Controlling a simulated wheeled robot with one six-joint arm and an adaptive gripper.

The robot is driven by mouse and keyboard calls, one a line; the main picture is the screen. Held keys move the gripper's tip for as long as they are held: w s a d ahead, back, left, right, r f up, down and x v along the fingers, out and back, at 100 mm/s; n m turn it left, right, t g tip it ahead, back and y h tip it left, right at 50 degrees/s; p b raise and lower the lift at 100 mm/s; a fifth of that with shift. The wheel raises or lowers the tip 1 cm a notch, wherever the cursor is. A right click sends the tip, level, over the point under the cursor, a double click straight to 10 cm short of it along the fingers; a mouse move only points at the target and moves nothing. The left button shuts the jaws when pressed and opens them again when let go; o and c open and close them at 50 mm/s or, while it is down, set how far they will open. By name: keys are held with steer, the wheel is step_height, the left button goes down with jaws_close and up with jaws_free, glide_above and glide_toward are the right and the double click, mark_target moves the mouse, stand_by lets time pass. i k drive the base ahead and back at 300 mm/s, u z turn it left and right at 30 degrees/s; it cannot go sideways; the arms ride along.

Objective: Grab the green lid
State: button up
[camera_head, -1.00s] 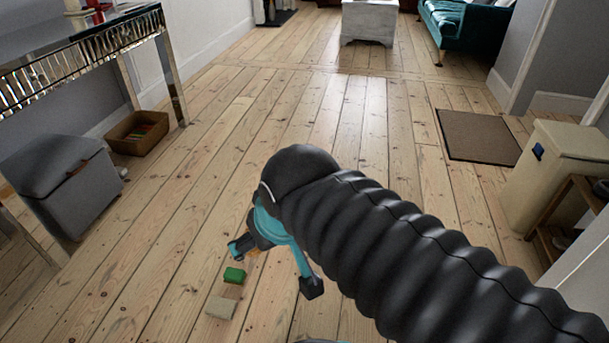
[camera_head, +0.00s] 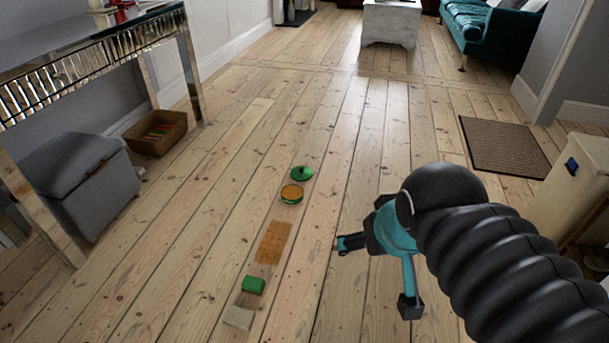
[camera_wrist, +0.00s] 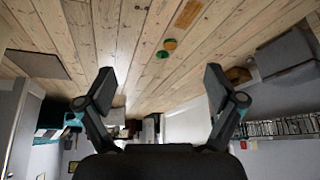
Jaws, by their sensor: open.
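The green lid (camera_head: 301,173) is round with a small knob and lies on the floorboards near the middle of the head view. It touches or nearly touches a round orange-topped container with a green rim (camera_head: 291,193) just in front of it. In the wrist view the lid is a small green disc (camera_wrist: 162,54) beside the orange-topped container (camera_wrist: 170,44), both well beyond the fingers. My gripper (camera_head: 374,274) is open and empty, to the right of and nearer than the lid. In the wrist view its two fingers (camera_wrist: 158,84) are spread wide.
A flat orange-brown patch (camera_head: 273,242), a green block (camera_head: 254,285) and a pale block (camera_head: 239,317) lie in a row nearer me. A grey bin (camera_head: 85,185) and a brown box (camera_head: 155,132) stand left. A doormat (camera_head: 503,147) lies right.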

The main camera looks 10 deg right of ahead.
mark_target(302, 173)
steer(key=z, duration=0.45)
steer(key=i, duration=5.6)
steer(key=z, duration=2.3)
steer(key=k, duration=2.4)
steer(key=u, duration=0.15)
